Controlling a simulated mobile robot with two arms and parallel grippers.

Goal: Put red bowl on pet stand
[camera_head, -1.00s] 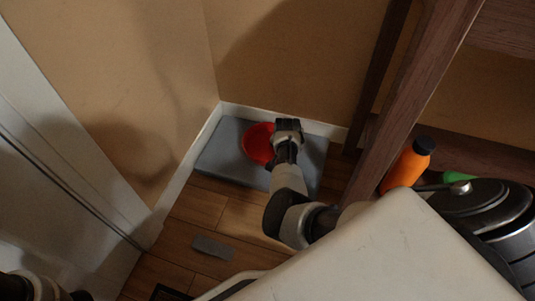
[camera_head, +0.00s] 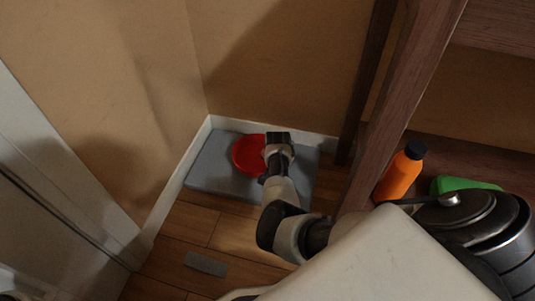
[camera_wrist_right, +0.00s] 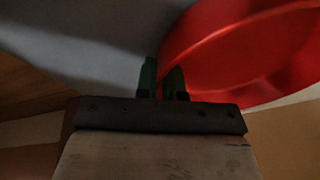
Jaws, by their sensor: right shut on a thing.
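The red bowl (camera_head: 246,156) is over the grey pet stand (camera_head: 212,171), which lies on the floor in the corner. My right gripper (camera_head: 278,139) is at the bowl's right side. In the right wrist view, my right gripper (camera_wrist_right: 162,78) has its dark green fingers close together at the rim of the red bowl (camera_wrist_right: 245,55), shut on it. The grey surface of the stand (camera_wrist_right: 80,45) fills the upper left of that view. I cannot tell whether the bowl touches the stand. My left gripper is not in view.
Walls with white baseboard close off the stand's left and back. A dark wooden shelf (camera_head: 405,90) rises on the right. An orange bottle (camera_head: 401,174) and a green item (camera_head: 463,184) are beside it. A small grey piece (camera_head: 206,264) lies on the open wooden floor.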

